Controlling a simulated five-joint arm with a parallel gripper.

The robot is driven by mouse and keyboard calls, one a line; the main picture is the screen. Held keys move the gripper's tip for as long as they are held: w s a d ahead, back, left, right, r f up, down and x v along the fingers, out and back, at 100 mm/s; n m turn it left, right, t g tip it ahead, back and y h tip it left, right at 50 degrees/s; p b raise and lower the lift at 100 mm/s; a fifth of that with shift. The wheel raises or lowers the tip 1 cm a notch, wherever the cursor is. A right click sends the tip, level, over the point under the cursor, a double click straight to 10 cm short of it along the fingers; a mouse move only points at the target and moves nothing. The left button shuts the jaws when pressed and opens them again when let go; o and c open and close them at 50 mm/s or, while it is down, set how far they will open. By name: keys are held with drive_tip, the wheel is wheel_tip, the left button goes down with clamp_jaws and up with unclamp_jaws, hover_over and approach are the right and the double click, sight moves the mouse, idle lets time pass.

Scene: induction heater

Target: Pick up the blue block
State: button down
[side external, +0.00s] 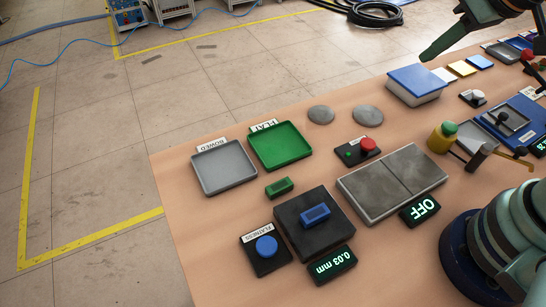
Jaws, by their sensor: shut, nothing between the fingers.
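The blue block (315,214) is a small rectangular bar lying on a dark square plate (290,232) near the front middle of the table. A small green block (279,187) lies on the table just behind it. My gripper (428,55) is at the upper right, teal, its fingers together with nothing between them. In the picture it appears just above a blue-topped white box (415,82), well away from the blue block. I cannot tell its exact height.
A display (332,265) reading 0.03 mm and a blue button (266,246) stand beside the plate. A grey tray (203,182) marked BOWED and a green tray (298,157) marked FLAT sit behind. Grey metal plates (380,190) are to the right, near an OFF display (421,210).

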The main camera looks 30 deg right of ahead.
idle(0.3)
drive_tip(key=c, duration=0.6)
unclamp_jaws()
drive_tip(key=shift+o, duration=0.2)
drive_tip(key=shift+a, duration=0.1)
drive_tip(key=n+g, duration=0.6)
drive_tip(key=n, duration=1.2)
hover_over(316, 213)
wheel_tip(316, 213, down, 10)
wheel_tip(316, 213, down, 7)
drive_tip(key=shift+w+r, duration=0.15)
drive_tip(key=shift+r, duration=0.05)
drive_tip(key=shift+s+f, duration=0.2)
drive_tip(key=shift+f, duration=2.4)
